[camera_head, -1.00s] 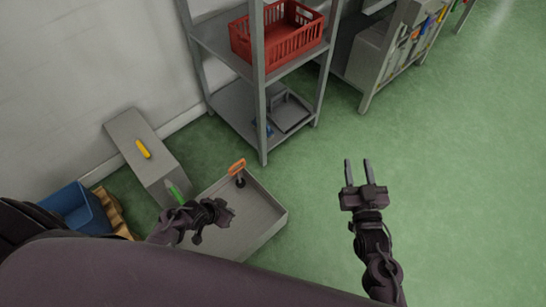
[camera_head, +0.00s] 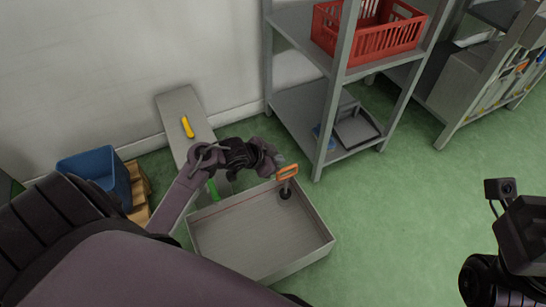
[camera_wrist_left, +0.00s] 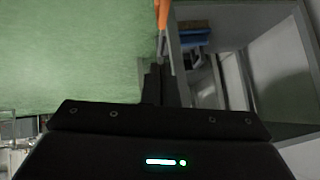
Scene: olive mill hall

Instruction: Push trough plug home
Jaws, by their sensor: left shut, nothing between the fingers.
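The grey rectangular trough (camera_head: 245,268) lies on the floor in the middle of the head view. The plug (camera_head: 286,192) stands upright at its back right corner, with a dark base and stem and an orange loop handle (camera_head: 288,172). My left gripper (camera_head: 277,160) is shut and empty, just behind and left of the handle. Whether it touches the handle I cannot tell. In the left wrist view the handle (camera_wrist_left: 162,14) shows at the top, just past the dark fingers (camera_wrist_left: 155,82). How deep the plug sits is not clear. My right gripper's fingers are out of view.
A metal shelf with a red crate (camera_head: 368,42) and a grey tray (camera_head: 357,128) stands behind the trough. A grey bench (camera_head: 180,103) with a yellow-handled tool (camera_head: 187,127) and a blue bin (camera_head: 90,170) are at left.

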